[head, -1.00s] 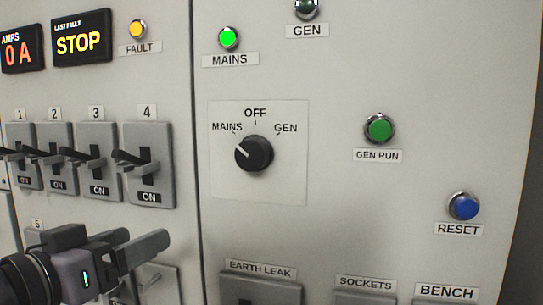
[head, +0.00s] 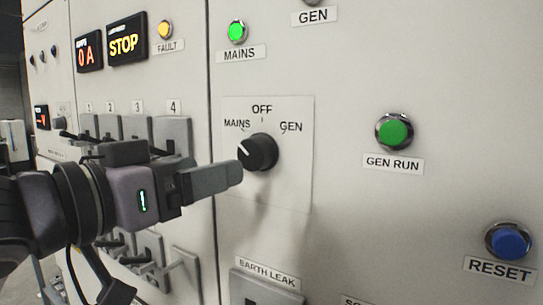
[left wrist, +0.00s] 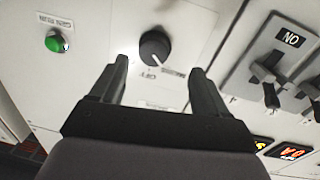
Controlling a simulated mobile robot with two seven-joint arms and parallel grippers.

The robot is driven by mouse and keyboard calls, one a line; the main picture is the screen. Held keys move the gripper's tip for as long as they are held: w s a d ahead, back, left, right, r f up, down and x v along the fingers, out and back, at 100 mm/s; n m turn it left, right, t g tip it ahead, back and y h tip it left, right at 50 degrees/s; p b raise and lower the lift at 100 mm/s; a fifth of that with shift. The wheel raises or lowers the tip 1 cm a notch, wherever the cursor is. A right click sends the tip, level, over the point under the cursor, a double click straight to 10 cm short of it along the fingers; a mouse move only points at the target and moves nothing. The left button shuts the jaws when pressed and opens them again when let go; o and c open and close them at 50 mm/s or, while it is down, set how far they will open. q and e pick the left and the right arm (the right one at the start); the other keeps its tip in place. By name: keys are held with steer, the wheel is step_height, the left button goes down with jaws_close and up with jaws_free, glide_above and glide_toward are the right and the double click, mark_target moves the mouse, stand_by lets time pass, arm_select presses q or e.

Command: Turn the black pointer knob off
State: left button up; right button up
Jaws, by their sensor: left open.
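The black pointer knob (head: 260,152) is on a pale plate (head: 296,185) marked MAINS, OFF and GEN. Its white pointer line aims up and left, at MAINS. My left gripper (head: 236,173) is just left of and slightly below the knob in the head view, its fingers overlapping there. In the left wrist view, which is turned roughly upside down, the left gripper (left wrist: 160,66) has its fingers apart with nothing between them. The knob (left wrist: 154,46) shows between and beyond the fingertips, with no clear contact. My right gripper is in neither view.
Several grey switches (head: 173,135) stick out left of the plate, partly behind my left arm. A green GEN RUN button (head: 394,132) and a blue RESET button (head: 508,241) are to the right. An EARTH LEAK unit (head: 262,288) is below. The panel around the knob is flat.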

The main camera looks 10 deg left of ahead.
mark_target(249, 157)
arm_select(q)
steer(key=shift+d+r+p+x, duration=0.1)
steer(key=shift+p+x, duration=0.15)
steer(key=shift+x, duration=0.95)
steer(key=shift+d+r+p+x, duration=0.1)
steer(key=shift+d+p+x, duration=0.1)
steer(key=shift+x, duration=1)
steer(key=shift+d+r+p+x, duration=0.1)
steer(key=shift+p+x, duration=0.15)
steer(key=shift+x, duration=0.95)
steer(key=shift+s, duration=0.2)
steer(key=c, duration=1)
